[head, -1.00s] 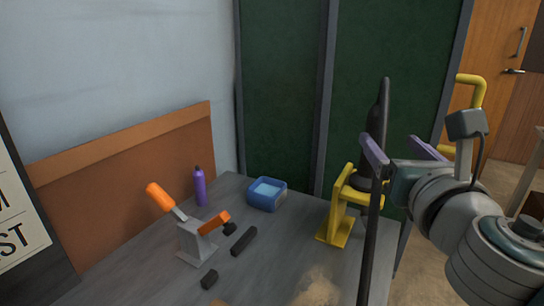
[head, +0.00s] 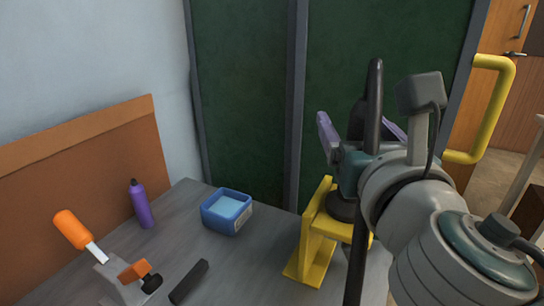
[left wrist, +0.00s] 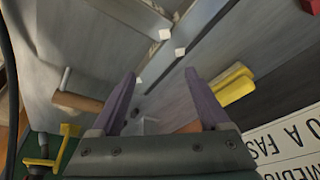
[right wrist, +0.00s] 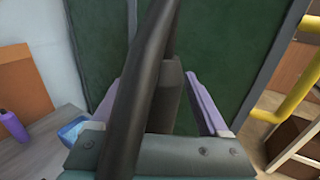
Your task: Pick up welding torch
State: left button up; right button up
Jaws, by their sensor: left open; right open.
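The welding torch (head: 357,117) is black and stands upright at the yellow holder (head: 320,228) on the grey workbench. My right gripper (head: 354,124) is open around or just in front of the torch's upper part, partly hiding it. In the right wrist view the dark torch body (right wrist: 166,95) shows between the two purple fingers, and a thick black hose-like length crosses in front. I cannot tell whether the fingers touch it. My left gripper (left wrist: 159,76) is open and empty in the left wrist view, away from the torch. The left gripper is not in the head view.
On the workbench (head: 185,215) are a blue box (head: 227,212), a purple bottle (head: 141,204), an orange-handled clamp (head: 90,245) and a dark bar (head: 189,281). Green panels (head: 245,90) stand behind. A yellow rail (head: 490,110) is at the right.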

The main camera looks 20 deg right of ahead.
jog(key=shift+s+a+f, duration=0.1)
jog(key=shift+s+a, duration=0.05)
jog(key=shift+c, duration=0.9)
grip_shut()
